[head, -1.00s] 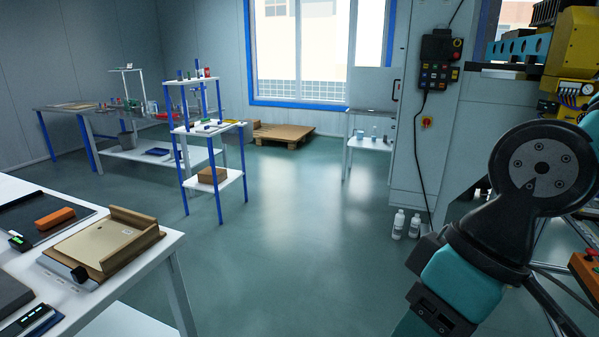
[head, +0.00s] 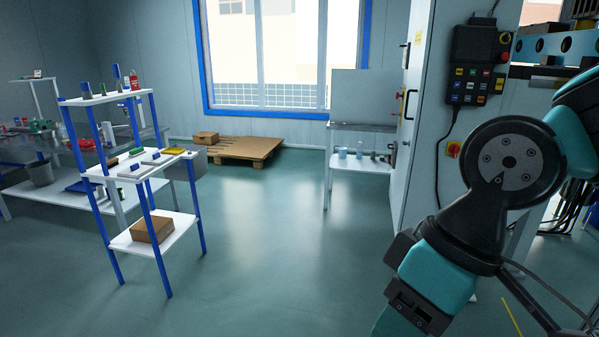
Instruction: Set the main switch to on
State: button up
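A red-and-yellow switch (head: 453,149) sits on the side of the tall grey cabinet (head: 430,130), below a black control box (head: 479,68) with coloured buttons. It looks like a rotary switch, but it is partly close to my arm's outline and too small to read its position. I cannot tell if it is the main switch. A small red part (head: 400,96) also shows on the cabinet's other face, near a black handle (head: 408,104). My arm fills the lower right of the view. My gripper is not in view.
A blue-legged shelf rack (head: 193,205) with a cardboard box (head: 152,228) stands at the left. A wooden pallet (head: 250,150) lies under the window. A small white table (head: 362,163) stands beside the cabinet. The green floor (head: 270,250) in the middle is clear.

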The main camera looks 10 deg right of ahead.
aim_at(454, 149)
jog(key=z, duration=0.5)
jog(key=i, duration=2)
jog(key=z, duration=0.8)
jog(key=i, duration=0.5)
jog(key=z, duration=0.05)
